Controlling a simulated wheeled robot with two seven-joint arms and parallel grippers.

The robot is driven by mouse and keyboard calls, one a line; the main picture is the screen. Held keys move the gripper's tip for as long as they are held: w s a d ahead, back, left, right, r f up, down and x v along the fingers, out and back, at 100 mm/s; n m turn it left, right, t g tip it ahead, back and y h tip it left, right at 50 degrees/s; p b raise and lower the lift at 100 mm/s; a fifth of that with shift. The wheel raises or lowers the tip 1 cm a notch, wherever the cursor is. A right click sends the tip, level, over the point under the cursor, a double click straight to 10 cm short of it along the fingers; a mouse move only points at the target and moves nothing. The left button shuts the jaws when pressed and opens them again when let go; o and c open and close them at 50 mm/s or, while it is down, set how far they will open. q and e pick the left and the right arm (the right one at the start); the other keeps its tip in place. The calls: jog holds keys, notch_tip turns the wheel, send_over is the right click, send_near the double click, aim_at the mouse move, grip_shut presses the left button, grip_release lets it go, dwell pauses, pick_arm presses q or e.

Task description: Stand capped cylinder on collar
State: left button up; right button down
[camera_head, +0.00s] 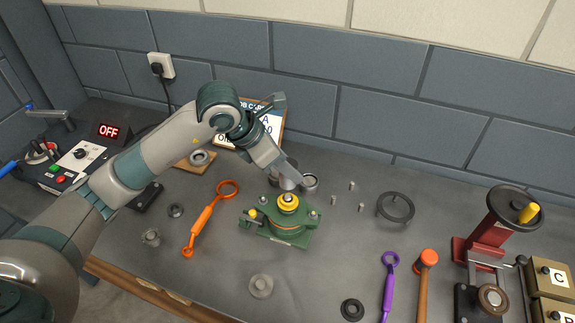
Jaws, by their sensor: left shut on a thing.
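My left gripper (286,168) reaches in from the left over the middle of the bench, behind the green casing. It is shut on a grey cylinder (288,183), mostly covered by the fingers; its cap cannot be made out. A grey ring-shaped part (310,183), possibly the collar, is just right of it; I cannot tell whether they touch. The green split casing (280,232) with a yellow top piece (288,202) stands in front of the gripper. My right gripper is not in view.
An orange wrench (203,222) lies left of the casing. Small metal pegs (351,185) and a dark ring (395,208) are to the right. The front centre holds a grey disc (261,286).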

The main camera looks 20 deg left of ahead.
pick_arm(q)
jog(key=shift+f, duration=0.1)
jog(key=shift+f+b, duration=0.6)
jog(key=shift+f, duration=1.1)
jog(key=shift+b, duration=0.35)
jog(key=shift+f, duration=0.1)
jog(key=shift+f+b, duration=0.75)
jog(key=shift+b, duration=0.25)
jog(key=shift+f+b, duration=0.2)
jog(key=shift+b, duration=0.15)
dwell(0.8)
jog(key=o, duration=1.2)
